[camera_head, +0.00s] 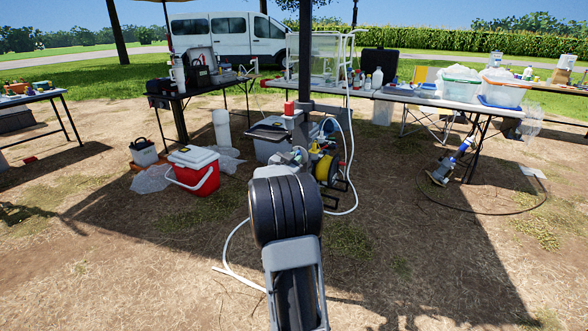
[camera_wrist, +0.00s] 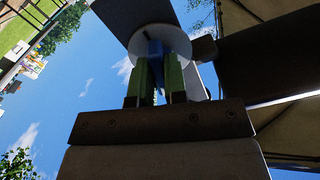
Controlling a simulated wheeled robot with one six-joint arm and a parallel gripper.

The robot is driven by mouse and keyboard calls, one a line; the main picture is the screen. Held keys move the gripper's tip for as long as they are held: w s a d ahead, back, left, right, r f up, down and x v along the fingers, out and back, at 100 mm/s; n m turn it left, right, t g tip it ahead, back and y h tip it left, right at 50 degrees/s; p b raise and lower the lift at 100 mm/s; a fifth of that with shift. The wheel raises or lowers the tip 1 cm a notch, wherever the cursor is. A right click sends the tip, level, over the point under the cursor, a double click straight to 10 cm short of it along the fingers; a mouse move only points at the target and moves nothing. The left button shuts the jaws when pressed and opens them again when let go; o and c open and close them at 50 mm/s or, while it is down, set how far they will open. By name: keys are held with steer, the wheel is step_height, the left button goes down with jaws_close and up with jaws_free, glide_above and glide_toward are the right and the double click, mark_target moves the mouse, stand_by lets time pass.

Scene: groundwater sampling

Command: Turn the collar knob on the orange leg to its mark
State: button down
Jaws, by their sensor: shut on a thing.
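No orange leg can be told apart in either view. In the head view my own arm covers the gripper and whatever it holds.
In the head view a yellow reel (camera_head: 325,169) and white hose (camera_head: 349,175) lie just beyond my arm. A red cooler (camera_head: 196,176) stands left on the ground. Tables with gear, one with clear tubs (camera_head: 460,88), stand behind. The ground at front right is clear.

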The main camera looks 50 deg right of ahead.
steer(key=m+b, duration=1.2)
steer(key=m, duration=0.3)
